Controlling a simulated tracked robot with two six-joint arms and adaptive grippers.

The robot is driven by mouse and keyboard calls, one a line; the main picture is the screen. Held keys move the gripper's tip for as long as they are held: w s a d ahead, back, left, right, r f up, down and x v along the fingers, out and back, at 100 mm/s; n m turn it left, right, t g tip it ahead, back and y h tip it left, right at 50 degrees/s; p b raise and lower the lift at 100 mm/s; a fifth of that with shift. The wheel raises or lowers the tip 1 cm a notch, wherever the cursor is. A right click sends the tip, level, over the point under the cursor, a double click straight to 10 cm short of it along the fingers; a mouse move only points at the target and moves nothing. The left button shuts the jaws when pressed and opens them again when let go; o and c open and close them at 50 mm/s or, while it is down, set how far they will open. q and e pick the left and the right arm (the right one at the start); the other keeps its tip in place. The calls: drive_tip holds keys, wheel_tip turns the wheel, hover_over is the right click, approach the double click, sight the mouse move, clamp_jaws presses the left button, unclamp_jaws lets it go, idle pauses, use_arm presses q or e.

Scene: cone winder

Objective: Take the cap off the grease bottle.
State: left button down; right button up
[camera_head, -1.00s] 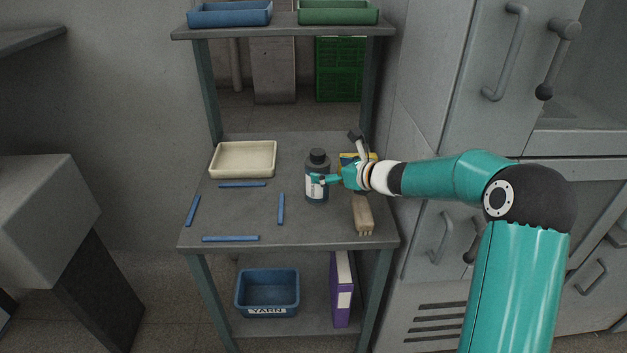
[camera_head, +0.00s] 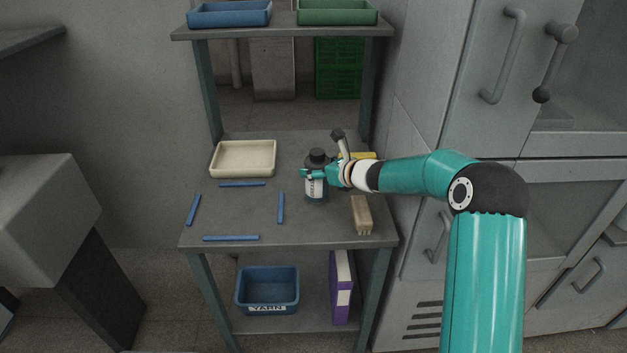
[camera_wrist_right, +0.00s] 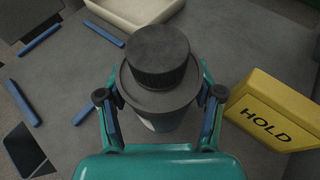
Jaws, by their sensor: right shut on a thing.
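The grease bottle (camera_head: 316,188) stands upright on the table, dark with a pale label and a black ribbed cap. The cap (camera_head: 317,155) is on top of it; it also shows in the right wrist view (camera_wrist_right: 158,56). My right gripper (camera_head: 312,174) is shut on the bottle's upper body, just below the shoulder. In the right wrist view its two fingers (camera_wrist_right: 160,112) lie on either side of the bottle, below the cap. The lower part of the bottle is hidden there. My left gripper is in no view.
A cream tray (camera_head: 243,174) stands behind left on the table (camera_head: 240,216). Several blue sticks lie left of the bottle. A yellow HOLD block (camera_wrist_right: 268,110) and a wooden brush (camera_head: 362,214) are to the right. Cabinets (camera_head: 480,100) border the right side.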

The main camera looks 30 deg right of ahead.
drive_tip(key=c, duration=0.4)
drive_tip(key=shift+o, duration=0.2)
drive_tip(key=shift+r, duration=0.1)
wheel_tip(320, 180, up, 20)
drive_tip(key=p, duration=0.9)
drive_tip(key=o, duration=0.8)
drive_tip(key=c, duration=1)
drive_tip(key=shift+c, duration=0.5)
